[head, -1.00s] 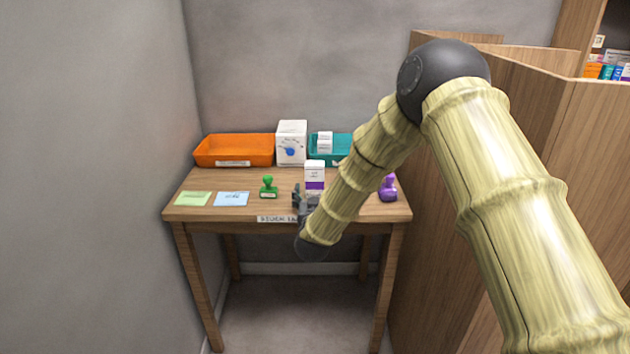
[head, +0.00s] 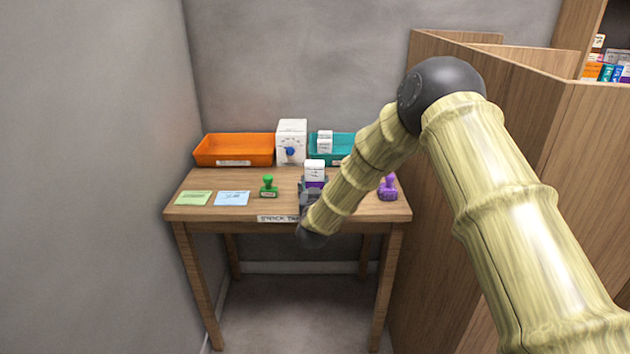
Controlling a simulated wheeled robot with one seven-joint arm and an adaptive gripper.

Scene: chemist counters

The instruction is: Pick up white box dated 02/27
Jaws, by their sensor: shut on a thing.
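A white box with a purple band (head: 315,168) stands upright at the middle of the wooden table. Its printed date is too small to read. My gripper (head: 313,188) is at the front of this box, shut on its lower part, and hides some of the purple band. Another small white box (head: 325,141) stands in the teal tray (head: 344,146) at the back; its print is also unreadable.
An orange tray (head: 234,150) and a white device with a blue knob (head: 291,142) stand at the table's back. A green stamp (head: 268,187), a purple stamp (head: 387,188), a green card (head: 193,198) and a blue card (head: 232,199) are near the front. A wooden partition (head: 480,130) borders the right.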

